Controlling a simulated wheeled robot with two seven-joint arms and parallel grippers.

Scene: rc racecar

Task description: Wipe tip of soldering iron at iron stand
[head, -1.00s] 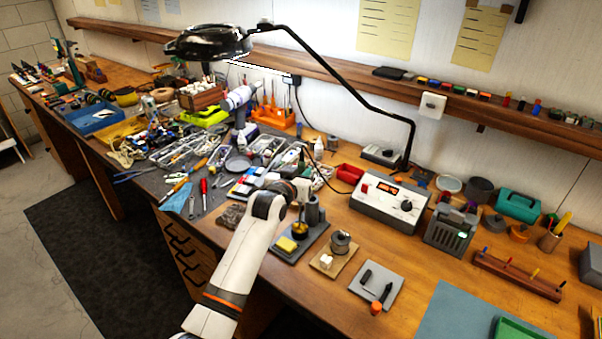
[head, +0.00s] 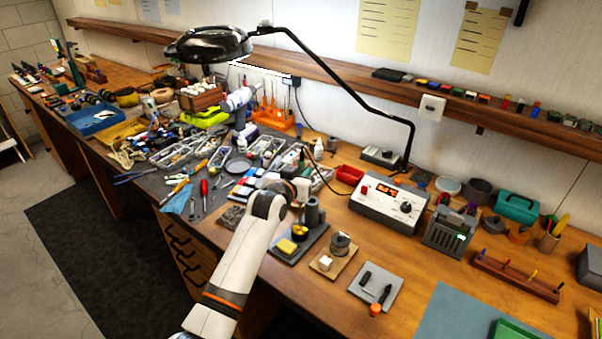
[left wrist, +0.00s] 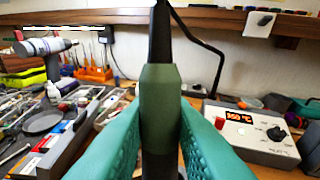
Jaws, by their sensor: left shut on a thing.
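My left gripper (head: 301,190) is over the rear left of the iron stand (head: 284,258). In the left wrist view its teal fingers (left wrist: 160,118) are shut on the green handle of the soldering iron (left wrist: 160,84), which stands roughly upright between them. A dark part rises from the handle's top. The iron's tip is hidden in both views. The stand has a yellow sponge (head: 287,246) at its front, a cup with yellow-gold filling (head: 300,231) behind it, and a grey upright holder (head: 313,213). I cannot tell whether the tip touches any of these. My right gripper is not in view.
The soldering station (head: 385,205) with a lit red display stands to the right. A solder spool (head: 340,243) on a wooden base is beside the stand. A black lamp arm (head: 350,85) arches above. Trays and tools crowd the left; the bench's front right is clearer.

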